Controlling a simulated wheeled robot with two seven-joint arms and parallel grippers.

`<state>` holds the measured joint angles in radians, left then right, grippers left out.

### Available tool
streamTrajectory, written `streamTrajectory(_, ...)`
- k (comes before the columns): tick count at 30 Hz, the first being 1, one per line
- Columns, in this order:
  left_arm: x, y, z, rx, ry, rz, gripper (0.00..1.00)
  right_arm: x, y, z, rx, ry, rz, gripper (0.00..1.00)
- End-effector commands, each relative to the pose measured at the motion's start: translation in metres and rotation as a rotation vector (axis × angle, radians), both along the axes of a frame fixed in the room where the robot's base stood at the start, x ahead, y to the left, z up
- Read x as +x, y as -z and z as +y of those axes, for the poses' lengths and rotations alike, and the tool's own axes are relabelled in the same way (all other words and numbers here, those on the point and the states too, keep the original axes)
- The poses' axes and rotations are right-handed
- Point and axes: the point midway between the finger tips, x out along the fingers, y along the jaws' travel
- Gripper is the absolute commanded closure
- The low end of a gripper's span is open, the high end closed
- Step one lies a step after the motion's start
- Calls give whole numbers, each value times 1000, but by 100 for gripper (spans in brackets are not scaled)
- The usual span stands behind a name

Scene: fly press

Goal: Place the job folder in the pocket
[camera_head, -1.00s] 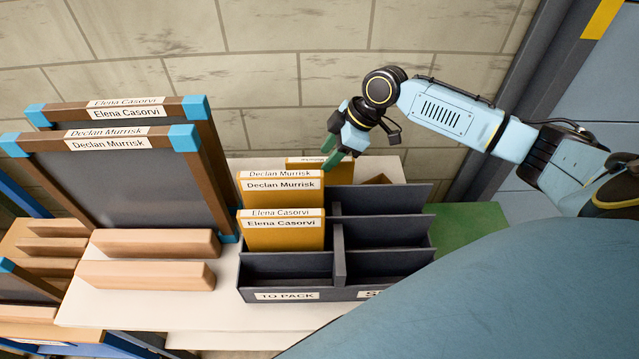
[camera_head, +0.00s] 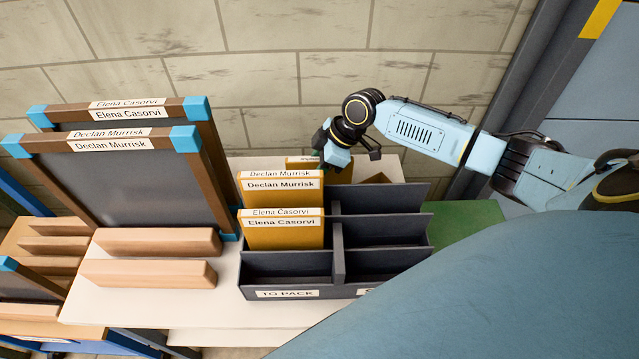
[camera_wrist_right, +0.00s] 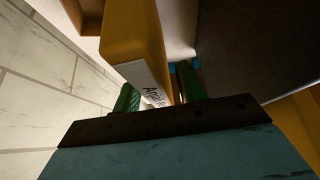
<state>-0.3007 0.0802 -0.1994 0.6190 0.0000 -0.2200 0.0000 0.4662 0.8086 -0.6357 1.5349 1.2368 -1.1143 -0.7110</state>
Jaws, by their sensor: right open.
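An orange job folder with a white label (camera_head: 305,160) stands at the back of the left column of a dark divided tray (camera_head: 340,268). It is partly hidden by the folder before it. My right gripper (camera_head: 323,172) has come down on this back folder from above. In the right wrist view, the open green fingers (camera_wrist_right: 157,95) lie on either side of the folder (camera_wrist_right: 135,35), whose label is only partly readable. Folders marked Declan Murrisk (camera_head: 280,190) and Elena Casorvi (camera_head: 283,235) stand in front. My left gripper is out of view.
The tray's left column is labelled TO PACK (camera_head: 287,294); its front slot is empty. The right column's pockets (camera_head: 385,232) look empty. Two dark framed boards (camera_head: 125,190) labelled Elena Casorvi and Declan Murrisk stand at left, near wooden blocks (camera_head: 150,273). A brick wall is behind.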

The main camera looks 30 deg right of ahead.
Motion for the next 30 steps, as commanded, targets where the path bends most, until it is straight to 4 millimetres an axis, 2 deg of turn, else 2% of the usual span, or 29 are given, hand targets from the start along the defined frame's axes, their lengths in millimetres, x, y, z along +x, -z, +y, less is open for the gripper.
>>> streamTrajectory(14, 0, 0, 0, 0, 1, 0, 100, 0, 4, 0, 0, 0, 0, 58)
streamTrajectory(17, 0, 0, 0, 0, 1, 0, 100, 0, 4, 0, 0, 0, 0, 69)
streamTrajectory(24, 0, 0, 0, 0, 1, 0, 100, 0, 3, 0, 0, 0, 0, 100)
streamTrajectory(30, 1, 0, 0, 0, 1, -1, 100, 0, 3, 0, 0, 0, -1, 100)
